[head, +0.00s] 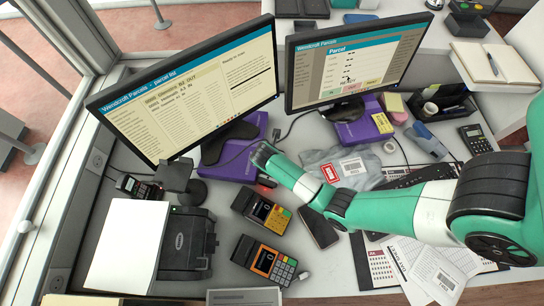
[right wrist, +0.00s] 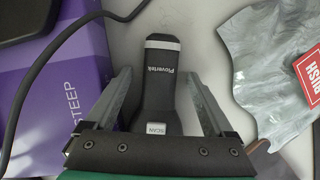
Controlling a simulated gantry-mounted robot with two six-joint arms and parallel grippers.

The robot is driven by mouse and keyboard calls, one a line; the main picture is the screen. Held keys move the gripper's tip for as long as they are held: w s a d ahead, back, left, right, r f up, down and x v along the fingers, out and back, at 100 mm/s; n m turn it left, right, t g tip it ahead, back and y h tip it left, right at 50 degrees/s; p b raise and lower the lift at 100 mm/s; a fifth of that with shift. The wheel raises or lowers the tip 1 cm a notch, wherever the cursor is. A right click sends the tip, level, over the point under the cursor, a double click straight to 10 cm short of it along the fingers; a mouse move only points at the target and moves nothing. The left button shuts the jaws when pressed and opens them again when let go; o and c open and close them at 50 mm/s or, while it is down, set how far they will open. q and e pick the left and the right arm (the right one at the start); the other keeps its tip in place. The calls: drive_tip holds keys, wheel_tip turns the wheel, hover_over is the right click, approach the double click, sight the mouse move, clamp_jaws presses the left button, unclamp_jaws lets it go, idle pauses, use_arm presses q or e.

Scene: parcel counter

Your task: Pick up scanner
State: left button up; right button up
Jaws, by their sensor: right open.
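The scanner (right wrist: 162,85) is a dark handheld device with a light band near its far end, the name Plovertek and a light SCAN button. In the right wrist view it lies on the pale counter (right wrist: 205,28). My right gripper (right wrist: 157,78) is open, with one finger on each side of the scanner and visible gaps between. The scanner's near end is hidden by the gripper body. In the head view my right gripper (head: 264,156) is by the purple box under the left monitor, and I cannot clearly make out the scanner there. My left gripper is not in view.
A purple box (right wrist: 62,95) with a dark cable stands left of the gripper; a grey bag (right wrist: 262,75) with a red RUSH label lies right. Two monitors (head: 190,92) (head: 357,62) stand behind. Card terminals (head: 264,260) and a printer (head: 187,244) are at the front left.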

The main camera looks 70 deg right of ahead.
clamp_jaws()
idle(0.3)
drive_tip(key=shift+r, duration=0.2)
drive_tip(key=shift+r+p, duration=0.35)
wheel_tip(320, 180, up, 2)
drive_tip(key=shift+r+p, duration=0.25)
drive_tip(key=shift+p, duration=0.55)
drive_tip(key=s+a+r+p, duration=0.6)
drive_tip(key=s+a+r, duration=0.2)
drive_tip(key=a, duration=0.3)
drive_tip(key=shift+s+r, duration=0.4)
drive_tip(key=shift+r, duration=0.35)
